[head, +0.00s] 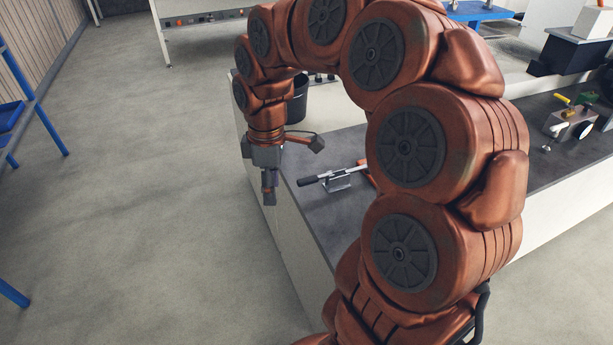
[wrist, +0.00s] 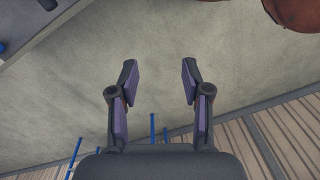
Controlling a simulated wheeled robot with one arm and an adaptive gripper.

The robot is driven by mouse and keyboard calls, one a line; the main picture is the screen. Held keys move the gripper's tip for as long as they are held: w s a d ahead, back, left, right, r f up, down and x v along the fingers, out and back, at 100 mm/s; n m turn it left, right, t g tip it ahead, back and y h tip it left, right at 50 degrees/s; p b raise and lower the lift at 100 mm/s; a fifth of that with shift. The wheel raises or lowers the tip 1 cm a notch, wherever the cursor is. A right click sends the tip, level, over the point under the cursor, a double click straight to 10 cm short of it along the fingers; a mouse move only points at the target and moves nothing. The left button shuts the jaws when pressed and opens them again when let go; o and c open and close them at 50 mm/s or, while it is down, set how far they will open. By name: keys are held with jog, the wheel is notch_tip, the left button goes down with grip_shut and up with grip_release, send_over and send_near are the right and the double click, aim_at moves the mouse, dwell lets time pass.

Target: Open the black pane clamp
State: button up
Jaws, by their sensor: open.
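A clamp with a black handle (head: 310,181) lies on the dark bench top near its left edge in the head view. Its metal arm and bracket (head: 338,181) stand to the right of the handle. The handle lies low, almost flat, and points left; the clamp's right end is partly hidden behind my arm. My gripper (head: 269,197) hangs pointing down just left of the bench edge, apart from the handle. In the wrist view my gripper (wrist: 160,75) is open, with nothing between its fingers and floor beyond. I cannot make out the clamp there.
The bench top (head: 312,163) runs to the right behind my arm. A black bin (head: 297,100) stands behind my gripper. A fixture with yellow and green handles (head: 574,118) is at the right. Blue shelving (head: 35,92) stands at the left; the floor between is clear.

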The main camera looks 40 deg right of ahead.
jog(key=w+d+f+n, duration=0.3)
jog(key=w+d, duration=0.4)
jog(key=d, duration=0.1)
jog(key=n, duration=0.2)
send_over(307, 179)
notch_tip(307, 179, down, 3)
jog(key=shift+f, duration=0.1)
jog(key=shift+d+f, duration=0.1)
jog(key=shift+f+p, duration=0.8)
jog(key=shift+f, duration=3)
grip_shut()
